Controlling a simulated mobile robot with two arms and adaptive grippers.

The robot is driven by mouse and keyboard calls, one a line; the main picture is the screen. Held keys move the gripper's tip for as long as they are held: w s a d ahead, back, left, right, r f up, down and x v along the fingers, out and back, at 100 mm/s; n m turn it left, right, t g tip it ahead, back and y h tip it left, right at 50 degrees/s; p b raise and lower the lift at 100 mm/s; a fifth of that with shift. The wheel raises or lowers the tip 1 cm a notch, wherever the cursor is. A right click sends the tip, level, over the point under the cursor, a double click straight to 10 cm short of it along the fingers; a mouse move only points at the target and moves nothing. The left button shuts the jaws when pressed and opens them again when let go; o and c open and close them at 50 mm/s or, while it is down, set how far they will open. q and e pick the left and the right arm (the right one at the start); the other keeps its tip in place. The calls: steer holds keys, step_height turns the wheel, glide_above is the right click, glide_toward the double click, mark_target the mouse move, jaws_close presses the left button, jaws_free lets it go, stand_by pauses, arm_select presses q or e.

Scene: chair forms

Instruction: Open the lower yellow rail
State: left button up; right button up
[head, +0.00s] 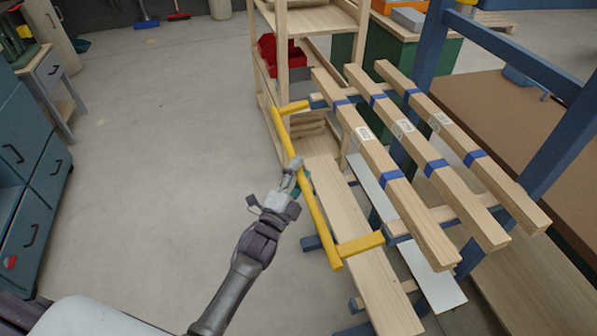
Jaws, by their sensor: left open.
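The yellow rail (314,204) is a long bar with a short yellow arm at each end, joined to the blue rack beside the wooden beams. Only one yellow rail shows clearly, so I cannot tell from this view whether another sits above or below it. My left gripper (299,173) is open at the middle of the long bar. Its fingers overlap the bar in the picture, and I cannot tell whether they touch it. My right gripper is not in view.
Several wooden beams with blue bands (385,150) rest on the blue rack (562,140) to the right. A wooden shelf (283,60) with a red bin (268,52) stands behind. Teal drawers (38,170) stand at left. The grey floor between is clear.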

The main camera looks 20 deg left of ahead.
arm_select(q)
steer(key=shift+c, duration=0.3)
jaws_close()
step_height(320, 180, up, 2)
steer(key=m+g+p, duration=0.1)
steer(key=p, duration=0.4)
steer(key=shift+r+m, duration=0.1)
steer(key=shift+m, duration=0.2)
steer(key=shift+a+g+h+p, duration=0.1)
steer(key=shift+g+h+p, duration=0.2)
steer(key=shift+g+p, duration=0.15)
